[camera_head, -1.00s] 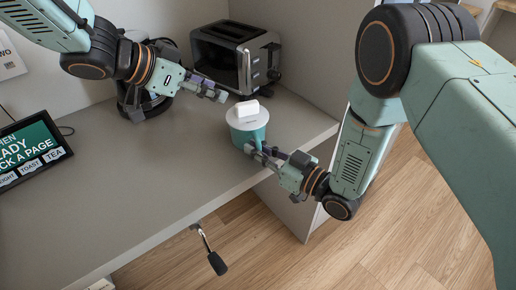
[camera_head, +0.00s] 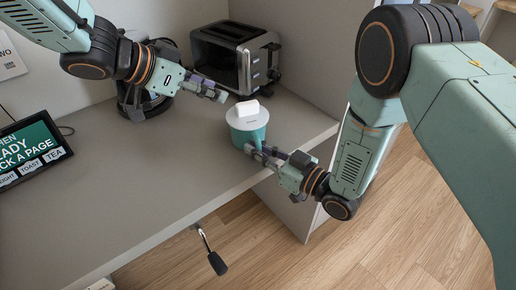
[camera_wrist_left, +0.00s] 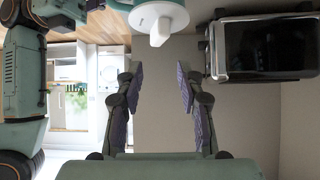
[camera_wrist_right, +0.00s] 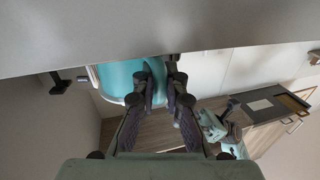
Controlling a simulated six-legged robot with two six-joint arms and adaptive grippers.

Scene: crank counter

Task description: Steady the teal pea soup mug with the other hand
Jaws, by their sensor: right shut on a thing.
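The teal mug (camera_head: 248,137) stands upright on the counter near its right front edge, with a white lid (camera_head: 247,115) and a white block-like knob on top. My right gripper (camera_head: 262,153) is at the mug's front side. In the right wrist view its fingers (camera_wrist_right: 160,85) are shut on the mug's teal handle (camera_wrist_right: 156,78). My left gripper (camera_head: 220,92) is behind and left of the mug, apart from it. In the left wrist view its fingers (camera_wrist_left: 160,82) are wide apart with nothing between them, and the mug (camera_wrist_left: 158,16) shows beyond them at the top.
A black and steel toaster (camera_head: 236,57) stands behind the mug, close to my left gripper. A tablet screen (camera_head: 32,150) is at the left. A crank handle (camera_head: 210,252) sticks out below the counter's front edge. The counter's middle (camera_head: 150,180) is clear.

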